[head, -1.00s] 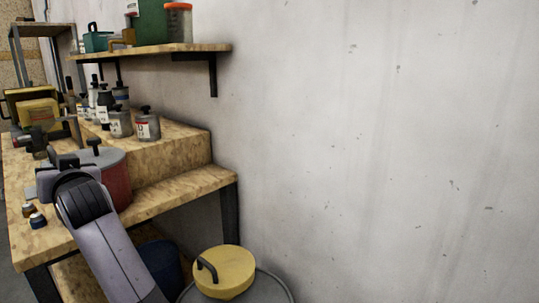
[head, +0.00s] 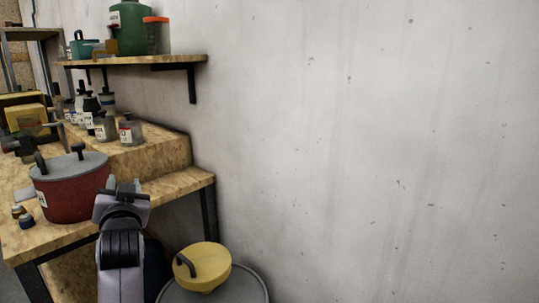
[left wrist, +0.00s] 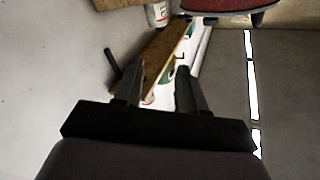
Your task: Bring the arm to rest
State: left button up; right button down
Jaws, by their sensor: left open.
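My left gripper (head: 124,190) shows in the head view at the front edge of the workbench, just right of a red pot. In the left wrist view its two dark fingers (left wrist: 160,82) stand apart with nothing between them. The red pot (head: 75,195) with a grey lid sits on the workbench (head: 60,236); part of it also shows upside down at the top of the left wrist view (left wrist: 222,5). My right gripper is in neither view.
A drum (head: 240,290) with a yellow lidded pot (head: 203,270) on it stands beside the bench. Several bottles and cans (head: 131,132) stand on the raised step. A wall shelf (head: 150,60) holds a green container (head: 131,27). The wall to the right is bare.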

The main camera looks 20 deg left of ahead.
pick_arm(q)
jog(key=w+d+f+m+t+h+p, duration=0.15)
jog(key=d+f+m+h+p, duration=0.25)
jog(key=d+f+m+h, duration=0.95)
jog(key=s+d+f+n+g+h+p, duration=0.2)
jog(key=s+d+f+n, duration=0.3)
jog(key=s+d+f, duration=1.1)
notch_tip(320, 180, down, 3)
jog(key=shift+s+d+r+g+h, duration=0.1)
jog(key=shift+s+d+g+h, duration=0.15)
jog(key=shift+d+g+h, duration=0.65)
jog(key=shift+d+n+t+y, duration=0.25)
jog(key=shift+t, duration=0.1)
